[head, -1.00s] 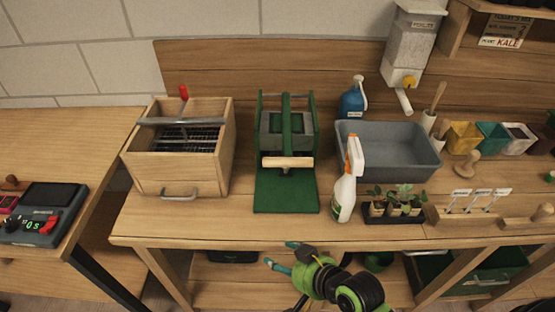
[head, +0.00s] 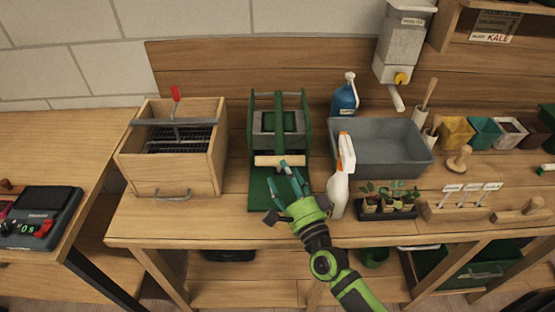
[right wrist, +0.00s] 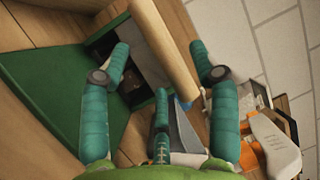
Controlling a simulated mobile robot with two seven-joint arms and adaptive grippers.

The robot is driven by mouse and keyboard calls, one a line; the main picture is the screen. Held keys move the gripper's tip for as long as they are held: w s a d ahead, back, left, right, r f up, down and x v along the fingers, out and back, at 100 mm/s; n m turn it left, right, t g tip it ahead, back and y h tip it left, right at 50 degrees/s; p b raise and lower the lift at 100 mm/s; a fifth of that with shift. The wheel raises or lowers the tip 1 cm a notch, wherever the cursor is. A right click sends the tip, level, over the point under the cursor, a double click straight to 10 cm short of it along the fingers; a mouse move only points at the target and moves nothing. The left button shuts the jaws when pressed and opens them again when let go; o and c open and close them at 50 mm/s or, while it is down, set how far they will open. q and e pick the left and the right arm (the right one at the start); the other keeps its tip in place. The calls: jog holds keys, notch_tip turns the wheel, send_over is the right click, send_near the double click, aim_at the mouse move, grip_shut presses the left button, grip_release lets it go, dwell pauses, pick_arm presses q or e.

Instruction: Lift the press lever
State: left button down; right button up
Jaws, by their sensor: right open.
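The green press (head: 306,128) stands on the bench, with a green base plate (head: 262,192) in front. Its lever ends in a pale wooden crossbar handle (head: 278,160), low at the front. My right gripper (head: 285,175) is just in front of the handle, fingers spread and empty. In the right wrist view the handle (right wrist: 165,50) runs between the spread fingertips of the gripper (right wrist: 162,72), and none is clearly closed on it. I cannot tell whether any finger touches the handle. My left gripper is not in view.
A white spray bottle (head: 341,185) stands close to the right of my gripper. A seedling tray (head: 390,214) and a grey tub (head: 380,150) are further right. A wooden box (head: 140,171) with a wire grid is to the left. Bench space left of the press is clear.

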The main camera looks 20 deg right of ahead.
aim_at(278, 161)
jog(key=p+x, duration=0.1)
jog(key=x, duration=0.4)
jog(key=shift+r, duration=0.15)
grip_shut()
